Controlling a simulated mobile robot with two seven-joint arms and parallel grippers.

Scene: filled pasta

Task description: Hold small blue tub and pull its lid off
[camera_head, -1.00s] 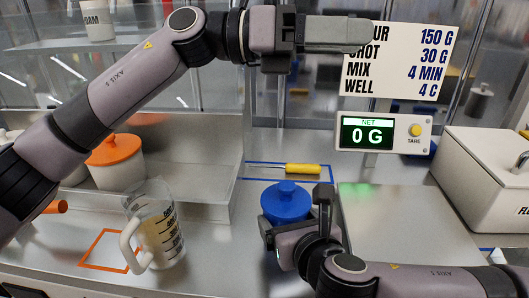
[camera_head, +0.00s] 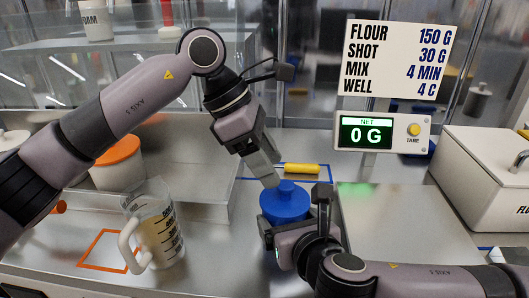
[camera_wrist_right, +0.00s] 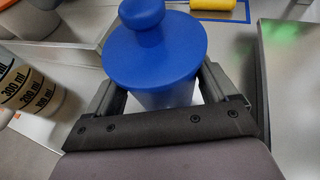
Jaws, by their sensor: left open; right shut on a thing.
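The small blue tub has a blue lid (camera_head: 284,204) with a round knob on top; in the right wrist view the lid (camera_wrist_right: 155,55) sits on the paler tub body (camera_wrist_right: 165,97). My right gripper (camera_head: 292,225) is shut on the tub body, one finger on each side below the lid; its fingers also show in the right wrist view (camera_wrist_right: 163,93). My left gripper (camera_head: 268,178) is open and points down just above the lid, close to the knob.
A clear measuring jug (camera_head: 156,230) stands at left, near an orange outlined square (camera_head: 108,251). A yellow-handled tool (camera_head: 302,168) lies behind the tub. A scale plate (camera_head: 405,225) is to the right, with a white bin (camera_head: 490,180) beyond it.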

